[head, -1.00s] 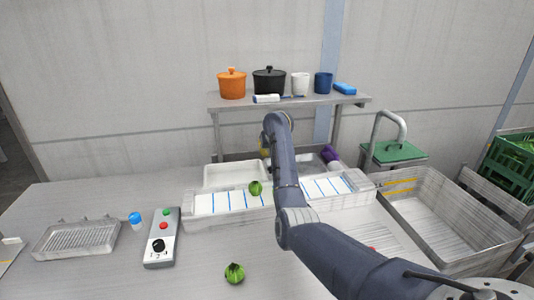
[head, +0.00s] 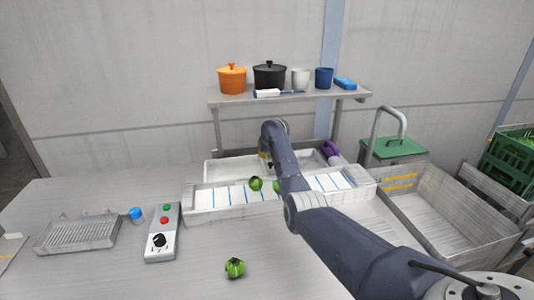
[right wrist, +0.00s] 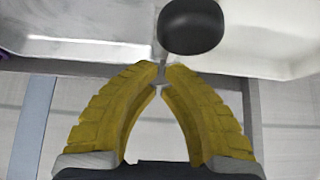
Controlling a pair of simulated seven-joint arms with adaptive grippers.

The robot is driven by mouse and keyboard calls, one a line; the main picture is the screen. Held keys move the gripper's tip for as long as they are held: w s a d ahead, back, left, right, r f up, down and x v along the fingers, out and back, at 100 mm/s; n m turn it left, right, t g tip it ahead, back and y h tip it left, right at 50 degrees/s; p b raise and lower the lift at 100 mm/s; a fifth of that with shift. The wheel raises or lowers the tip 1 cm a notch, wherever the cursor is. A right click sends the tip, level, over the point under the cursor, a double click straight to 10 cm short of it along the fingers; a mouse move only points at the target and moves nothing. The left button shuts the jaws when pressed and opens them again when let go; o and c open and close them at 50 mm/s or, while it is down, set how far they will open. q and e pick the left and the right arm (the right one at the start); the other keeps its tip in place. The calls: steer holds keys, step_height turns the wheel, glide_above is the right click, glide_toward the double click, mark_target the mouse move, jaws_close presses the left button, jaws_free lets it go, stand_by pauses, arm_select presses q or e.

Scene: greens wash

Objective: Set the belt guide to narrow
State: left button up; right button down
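The belt (head: 210,199) is a white strip with blue cross lines in a pale trough across the table. A small lever with a rounded black knob (right wrist: 191,27) and a thin grey stem shows in the right wrist view; I take it for the belt guide's handle. My right gripper (right wrist: 161,72) has yellow fingers, with tips nearly together and the stem between them. In the head view my right gripper (head: 265,158) is behind the belt, partly hidden by my arm. The guide's setting cannot be read. My left gripper is not in view.
Green sprouts lie on the belt (head: 256,184) and the table (head: 235,268). A control box (head: 162,236) with a knob and a rack (head: 78,233) stand left. A bin (head: 430,212) is right. A shelf (head: 290,96) with pots is behind. The front left table is clear.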

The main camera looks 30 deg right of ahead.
mark_target(271, 169)
steer(key=shift+s+a, duration=0.25)
steer(key=shift+s, duration=0.55)
steer(key=shift+s+a, duration=0.25)
steer(key=shift+s, duration=0.5)
